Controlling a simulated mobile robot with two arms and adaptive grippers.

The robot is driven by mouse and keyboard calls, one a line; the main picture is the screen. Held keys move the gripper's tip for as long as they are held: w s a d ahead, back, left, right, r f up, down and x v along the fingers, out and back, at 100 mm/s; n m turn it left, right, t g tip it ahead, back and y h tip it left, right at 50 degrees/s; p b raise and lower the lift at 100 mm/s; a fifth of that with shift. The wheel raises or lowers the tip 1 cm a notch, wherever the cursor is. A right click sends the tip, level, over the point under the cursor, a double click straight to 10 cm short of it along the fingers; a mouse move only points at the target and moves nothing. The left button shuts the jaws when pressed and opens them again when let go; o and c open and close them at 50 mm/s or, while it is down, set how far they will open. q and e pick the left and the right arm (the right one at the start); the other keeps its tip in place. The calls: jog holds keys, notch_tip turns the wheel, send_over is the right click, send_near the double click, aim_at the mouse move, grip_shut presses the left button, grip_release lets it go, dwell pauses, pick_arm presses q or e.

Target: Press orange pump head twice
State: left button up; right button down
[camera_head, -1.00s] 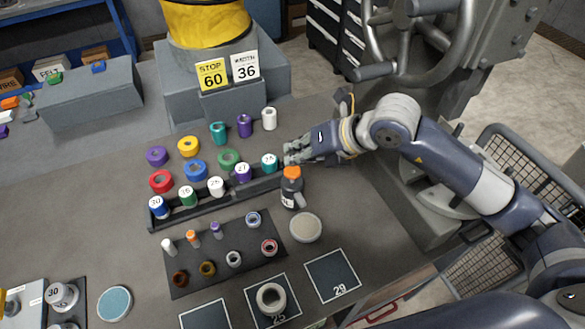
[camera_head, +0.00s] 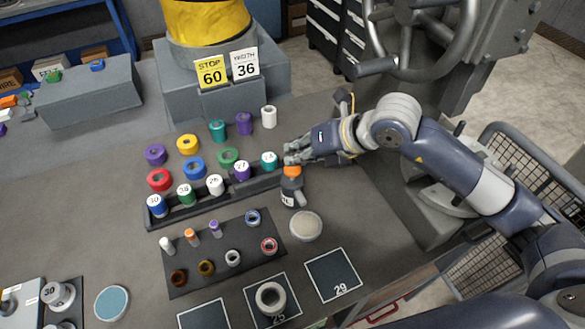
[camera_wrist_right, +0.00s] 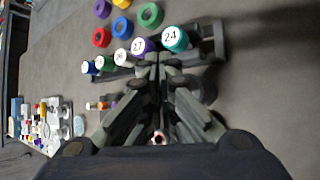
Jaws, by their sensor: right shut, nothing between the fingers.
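The orange pump head (camera_head: 292,171) tops a dark bottle (camera_head: 291,190) with a pale label, standing upright on the grey table right of the tray of numbered rolls. My right gripper (camera_head: 290,157) is shut and empty, its fingertips just above or at the pump head; I cannot tell if they touch. In the right wrist view the closed fingers (camera_wrist_right: 158,62) point toward the rolls, and the pump head is hidden beneath them. My left gripper is not in view.
A dark tray (camera_head: 203,209) of numbered rolls stands directly left of the bottle. A round beige disc (camera_head: 306,226) lies just below it. A dark mat (camera_head: 190,278) holds small parts. Table right of the bottle is clear.

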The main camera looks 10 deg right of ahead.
jog(key=shift+f+b, duration=1)
jog(key=shift+f, duration=0.15)
dwell(0.9)
jog(key=shift+r, duration=0.1)
jog(key=shift+r+p, duration=0.95)
jog(key=shift+r, duration=0.5)
jog(key=shift+r, duration=0.1)
jog(key=shift+r+p, duration=1.55)
jog(key=shift+r, duration=0.9)
jog(key=shift+f, duration=0.1)
